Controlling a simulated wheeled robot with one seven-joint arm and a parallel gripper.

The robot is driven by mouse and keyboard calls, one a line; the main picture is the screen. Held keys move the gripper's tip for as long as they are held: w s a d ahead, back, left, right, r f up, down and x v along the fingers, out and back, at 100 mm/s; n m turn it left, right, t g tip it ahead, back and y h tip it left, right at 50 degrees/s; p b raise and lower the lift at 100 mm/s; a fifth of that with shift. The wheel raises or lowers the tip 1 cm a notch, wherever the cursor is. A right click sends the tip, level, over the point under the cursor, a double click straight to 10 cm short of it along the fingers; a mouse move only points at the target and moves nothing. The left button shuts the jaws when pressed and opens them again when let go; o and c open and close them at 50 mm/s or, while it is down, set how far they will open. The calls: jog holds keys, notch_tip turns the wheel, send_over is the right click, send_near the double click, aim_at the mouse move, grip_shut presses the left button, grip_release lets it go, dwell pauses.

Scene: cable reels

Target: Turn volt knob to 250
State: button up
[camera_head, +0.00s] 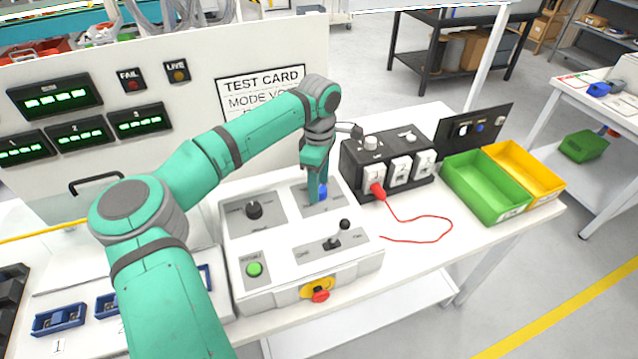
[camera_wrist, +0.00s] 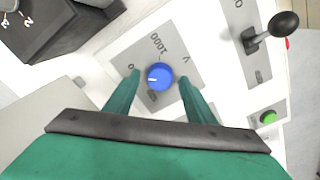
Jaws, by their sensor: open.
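The volt knob is a round blue knob (camera_wrist: 159,77) on a grey plate marked "1000", "0" and "V" in the wrist view. A white pointer line on it points to the left of the picture. In the head view the blue knob (camera_head: 322,191) is partly hidden by my gripper. My gripper (camera_wrist: 158,84) is open, with one finger on each side of the knob; I cannot tell whether they touch it. In the head view my gripper (camera_head: 316,195) points down at the knob from above. No 250 mark is readable.
The control box (camera_head: 300,262) also carries a black knob (camera_head: 254,210), a lever (camera_head: 338,235), a green button (camera_head: 254,269) and a red stop button (camera_head: 320,296). A black socket box (camera_head: 350,160) with a red cable (camera_head: 420,217) stands close on the right, beside green (camera_head: 485,190) and yellow bins (camera_head: 530,172).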

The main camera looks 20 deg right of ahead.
jog(key=shift+f, duration=0.2)
jog(key=c, duration=1)
jog(key=shift+c, duration=0.2)
